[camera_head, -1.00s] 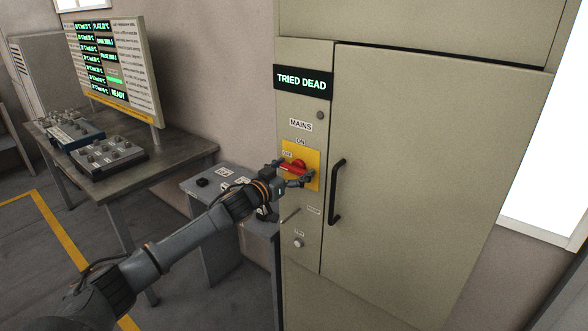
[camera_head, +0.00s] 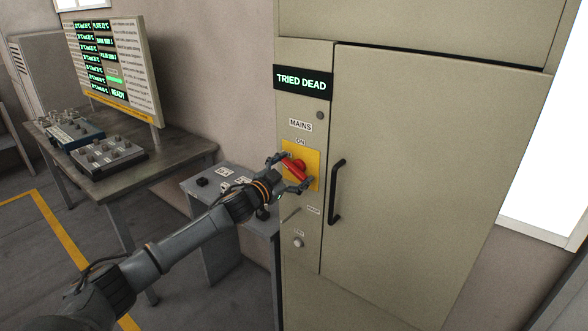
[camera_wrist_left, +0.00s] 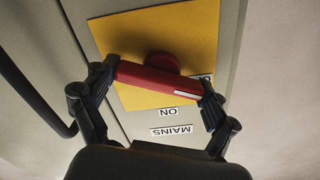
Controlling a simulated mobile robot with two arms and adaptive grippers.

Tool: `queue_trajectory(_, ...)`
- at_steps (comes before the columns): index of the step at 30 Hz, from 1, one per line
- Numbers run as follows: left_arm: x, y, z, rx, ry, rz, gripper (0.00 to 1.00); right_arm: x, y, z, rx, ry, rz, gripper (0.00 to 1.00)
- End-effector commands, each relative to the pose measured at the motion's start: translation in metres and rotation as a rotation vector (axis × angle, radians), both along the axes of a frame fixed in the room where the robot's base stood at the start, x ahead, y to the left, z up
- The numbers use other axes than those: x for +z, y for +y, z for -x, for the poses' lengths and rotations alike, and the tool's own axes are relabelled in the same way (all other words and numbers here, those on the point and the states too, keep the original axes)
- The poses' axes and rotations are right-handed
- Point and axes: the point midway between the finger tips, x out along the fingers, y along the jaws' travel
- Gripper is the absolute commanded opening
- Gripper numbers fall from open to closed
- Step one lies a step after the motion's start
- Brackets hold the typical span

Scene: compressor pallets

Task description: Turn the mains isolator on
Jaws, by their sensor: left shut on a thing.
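The mains isolator is a red rotary handle (camera_head: 295,167) on a yellow plate (camera_head: 314,160), set in the narrow left panel of a beige cabinet. MAINS and ON labels sit above it. My left gripper (camera_head: 289,173) is shut on the red handle, which now slants from upper left to lower right. In the left wrist view the red handle (camera_wrist_left: 158,82) lies between the two fingers, one at each end, in front of the yellow plate (camera_wrist_left: 190,35). The OFF label is hidden in the head view. My right gripper is not in view.
A black display (camera_head: 303,83) on the cabinet reads TRIED DEAD. A black door handle (camera_head: 337,192) stands out just right of the isolator. A low grey console (camera_head: 205,181) stands left of the cabinet. A bench (camera_head: 180,160) carries control boxes and a screen board.

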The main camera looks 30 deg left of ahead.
Motion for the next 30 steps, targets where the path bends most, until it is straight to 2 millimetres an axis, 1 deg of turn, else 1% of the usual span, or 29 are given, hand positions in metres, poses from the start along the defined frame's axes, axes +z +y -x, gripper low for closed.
queue_trajectory(21,-0.0018,-0.0019,0.0001,-0.001,-0.054,-0.682,0.55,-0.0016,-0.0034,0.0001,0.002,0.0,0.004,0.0)
queue_trajectory(30,-0.0029,-0.0023,0.0002,-0.001,-0.074,-0.927,0.55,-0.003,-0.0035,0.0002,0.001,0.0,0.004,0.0)
